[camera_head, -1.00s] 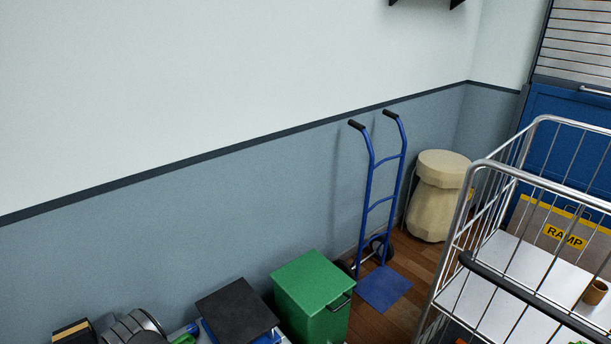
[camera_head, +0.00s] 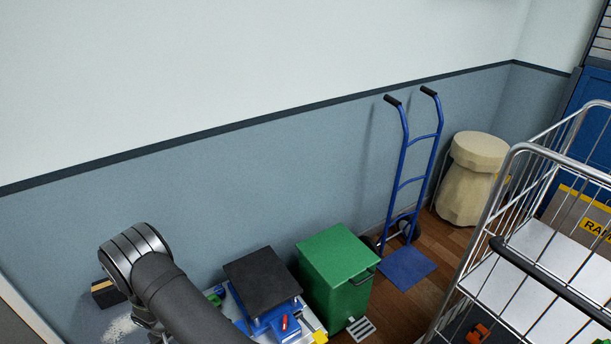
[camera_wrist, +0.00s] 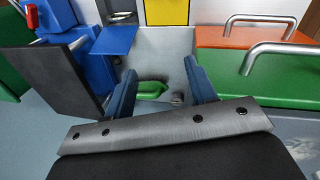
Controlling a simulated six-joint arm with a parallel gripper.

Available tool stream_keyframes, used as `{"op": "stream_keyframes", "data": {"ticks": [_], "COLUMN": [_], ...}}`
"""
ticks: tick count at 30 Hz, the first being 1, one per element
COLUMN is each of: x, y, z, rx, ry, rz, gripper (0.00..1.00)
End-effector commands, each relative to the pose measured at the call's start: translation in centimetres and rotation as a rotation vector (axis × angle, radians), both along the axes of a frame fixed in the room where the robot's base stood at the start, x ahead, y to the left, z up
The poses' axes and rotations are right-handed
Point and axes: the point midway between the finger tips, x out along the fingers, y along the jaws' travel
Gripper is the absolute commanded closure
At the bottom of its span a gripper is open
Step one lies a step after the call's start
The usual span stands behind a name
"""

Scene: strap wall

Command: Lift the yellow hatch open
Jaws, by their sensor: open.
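A yellow block-like panel (camera_wrist: 167,12), which may be the hatch, shows at the top middle of the wrist view, cut off by the frame edge. A small yellow patch (camera_head: 320,337) shows at the bottom of the head view, and I cannot tell if it is the same part. My gripper (camera_wrist: 159,68) is open, its two blue fingers apart with nothing gripped. It is short of the yellow panel, over a grey metal plate (camera_wrist: 160,47). A green handle-like part (camera_wrist: 150,90) shows between the fingers. The head view does not show the fingers.
A black panel (camera_wrist: 52,78) and blue blocks (camera_wrist: 113,40) stand left of the fingers. Metal bar handles (camera_wrist: 275,50) stick up from orange and green surfaces at right. A green bin (camera_head: 335,280), blue hand truck (camera_head: 405,185) and wire cart (camera_head: 520,215) stand farther right.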

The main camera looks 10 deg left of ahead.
Motion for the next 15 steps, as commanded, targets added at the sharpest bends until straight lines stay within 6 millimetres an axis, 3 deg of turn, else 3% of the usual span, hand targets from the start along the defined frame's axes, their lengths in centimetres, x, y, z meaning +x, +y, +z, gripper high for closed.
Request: {"op": "stream_keyframes", "data": {"ticks": [3, 15], "x": [0.3, 1.3], "y": [-0.4, -1.0], "z": [-2.5, -8.7], "rx": [-0.005, -0.003], "ry": [0.002, 0.002], "rz": [-0.001, -0.001], "gripper": [0.48, 0.48]}}
